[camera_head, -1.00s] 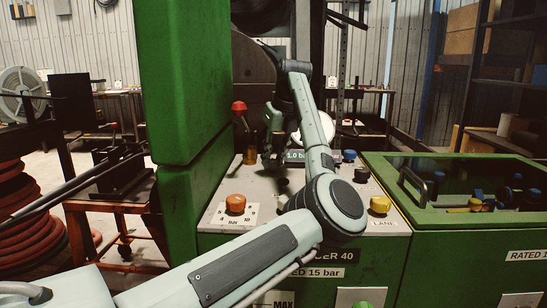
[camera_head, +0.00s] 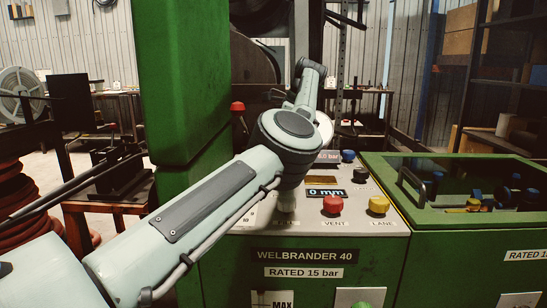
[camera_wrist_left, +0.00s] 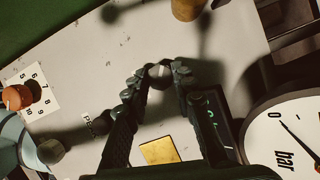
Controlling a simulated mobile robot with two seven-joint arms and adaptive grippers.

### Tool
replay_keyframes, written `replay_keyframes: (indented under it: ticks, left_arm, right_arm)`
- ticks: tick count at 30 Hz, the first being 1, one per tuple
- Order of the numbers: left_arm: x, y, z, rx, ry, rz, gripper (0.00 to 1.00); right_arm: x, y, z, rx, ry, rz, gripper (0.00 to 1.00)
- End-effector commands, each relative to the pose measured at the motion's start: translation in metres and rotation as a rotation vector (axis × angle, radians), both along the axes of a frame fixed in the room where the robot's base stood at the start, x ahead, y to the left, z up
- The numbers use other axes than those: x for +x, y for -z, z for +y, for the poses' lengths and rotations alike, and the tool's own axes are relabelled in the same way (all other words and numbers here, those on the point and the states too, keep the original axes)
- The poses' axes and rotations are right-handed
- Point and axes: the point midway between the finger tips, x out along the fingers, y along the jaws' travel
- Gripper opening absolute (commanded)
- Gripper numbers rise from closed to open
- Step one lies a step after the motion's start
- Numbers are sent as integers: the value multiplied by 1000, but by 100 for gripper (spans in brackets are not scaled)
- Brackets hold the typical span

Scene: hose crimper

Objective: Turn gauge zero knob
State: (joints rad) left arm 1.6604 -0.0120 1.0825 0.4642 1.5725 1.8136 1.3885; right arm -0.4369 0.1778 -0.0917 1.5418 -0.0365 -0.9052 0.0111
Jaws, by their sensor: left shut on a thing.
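In the left wrist view, my left gripper (camera_wrist_left: 160,82) reaches over the pale panel and is shut on a small light-grey knob (camera_wrist_left: 160,75). The knob sits between the dark fingertips. The round white gauge (camera_wrist_left: 285,135), marked bar, is at the lower right of that view, with its dial partly cut off by the frame edge. In the head view my left arm crosses from the lower left to the back of the panel; its own links hide the gripper and the held knob. My right gripper is in neither view.
The panel holds a red VENT knob (camera_head: 333,204), a yellow LANE knob (camera_head: 379,204), a blue knob (camera_head: 348,155) and a 0 mm display (camera_head: 325,193). A tall green housing (camera_head: 185,90) stands left. An orange scale knob (camera_wrist_left: 15,97) and a brass plate (camera_wrist_left: 159,150) show in the wrist view.

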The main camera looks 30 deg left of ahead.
Motion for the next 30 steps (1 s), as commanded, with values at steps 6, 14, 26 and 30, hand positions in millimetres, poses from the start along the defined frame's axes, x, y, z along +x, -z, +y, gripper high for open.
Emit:
replay_keyframes:
  ticks: [6,14,26,30]
  left_arm:
    - [0,-1,1,-1,-59,-2,0]
    - [0,-1,0,-1,-84,-2,0]
    - [0,-1,0,-1,-84,-2,33]
    - [0,0,0,-1,-84,-2,34]
  right_arm:
    - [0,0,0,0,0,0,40]
    - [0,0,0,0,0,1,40]
    - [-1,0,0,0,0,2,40]
    - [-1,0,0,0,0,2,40]
